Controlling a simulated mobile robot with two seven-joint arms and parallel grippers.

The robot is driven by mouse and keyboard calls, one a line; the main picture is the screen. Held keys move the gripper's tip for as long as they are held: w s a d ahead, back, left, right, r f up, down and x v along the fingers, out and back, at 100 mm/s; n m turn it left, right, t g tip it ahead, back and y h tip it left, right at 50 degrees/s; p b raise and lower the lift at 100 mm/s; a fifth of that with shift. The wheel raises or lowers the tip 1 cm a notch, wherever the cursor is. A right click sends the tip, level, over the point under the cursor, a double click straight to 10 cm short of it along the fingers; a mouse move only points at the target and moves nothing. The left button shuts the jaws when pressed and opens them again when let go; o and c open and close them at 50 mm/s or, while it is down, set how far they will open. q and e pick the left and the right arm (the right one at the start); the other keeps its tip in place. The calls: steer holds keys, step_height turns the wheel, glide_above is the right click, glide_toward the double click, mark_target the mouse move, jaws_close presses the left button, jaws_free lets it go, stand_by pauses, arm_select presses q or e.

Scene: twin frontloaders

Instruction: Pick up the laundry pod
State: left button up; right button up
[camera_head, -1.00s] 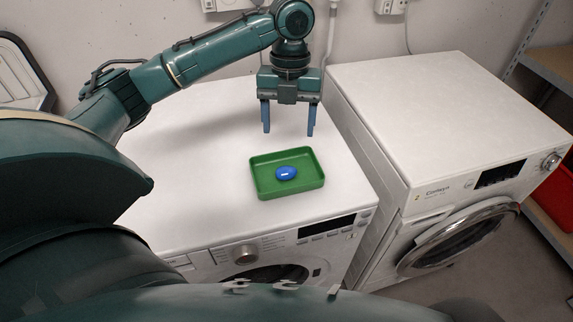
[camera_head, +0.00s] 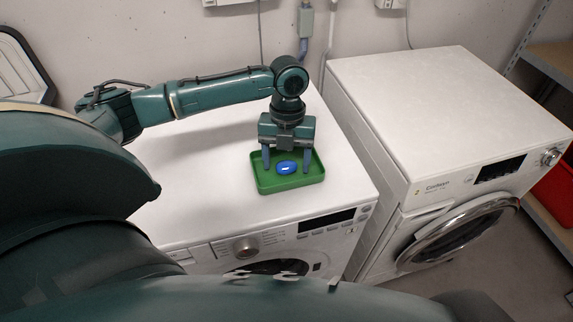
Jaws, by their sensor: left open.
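The blue laundry pod (camera_head: 287,168) with a small white mark lies in a green tray (camera_head: 290,184). The tray stands on top of the left washing machine (camera_head: 190,205), near its front edge. My left gripper (camera_head: 286,164) is open, pointing down at the tray. Its two fingers show to the left and right of the pod, and part of the tray's back rim is hidden behind the gripper. I cannot tell whether the fingertips touch the tray floor. My right gripper is not in view.
A second white washing machine (camera_head: 440,110) with a round door stands to the right, with a narrow gap between the two. A wall with sockets and pipes is behind. Shelving with a red bin (camera_head: 556,192) is at the far right. The left machine's top is otherwise clear.

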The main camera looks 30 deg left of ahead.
arm_select(q)
steer(key=c, duration=1.1)
steer(key=shift+o, duration=0.2)
steer(key=shift+r, duration=0.15)
